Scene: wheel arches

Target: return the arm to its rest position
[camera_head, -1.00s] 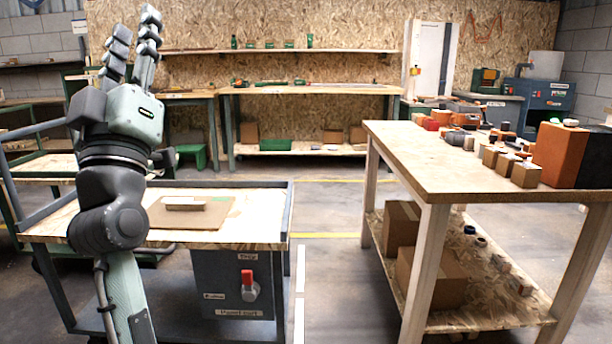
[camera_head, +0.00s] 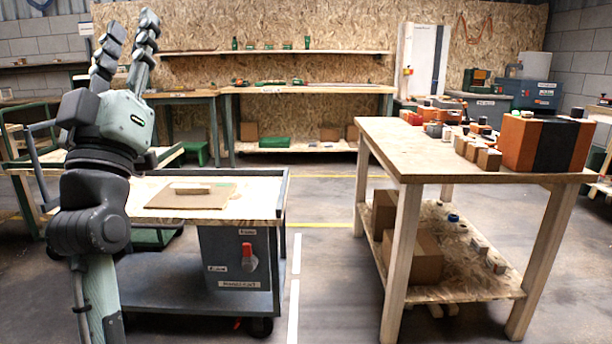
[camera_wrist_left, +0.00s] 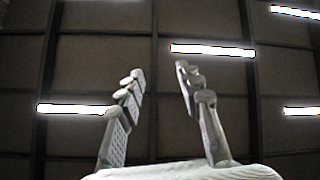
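My left arm (camera_head: 92,215) stands upright at the left of the head view, with the gripper pointing up. My left gripper (camera_head: 130,42) has its two fingers apart with nothing between them. The left wrist view also shows the left gripper (camera_wrist_left: 158,85) open and empty against the ceiling. My right gripper does not show in any view.
A cart (camera_head: 262,205) with a brown board (camera_head: 190,200) on top stands behind my left arm. A wooden table (camera_head: 400,150) with several small boxes and an orange-and-black box (camera_head: 520,145) stands at the right. Bare floor (camera_head: 325,240) lies between them.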

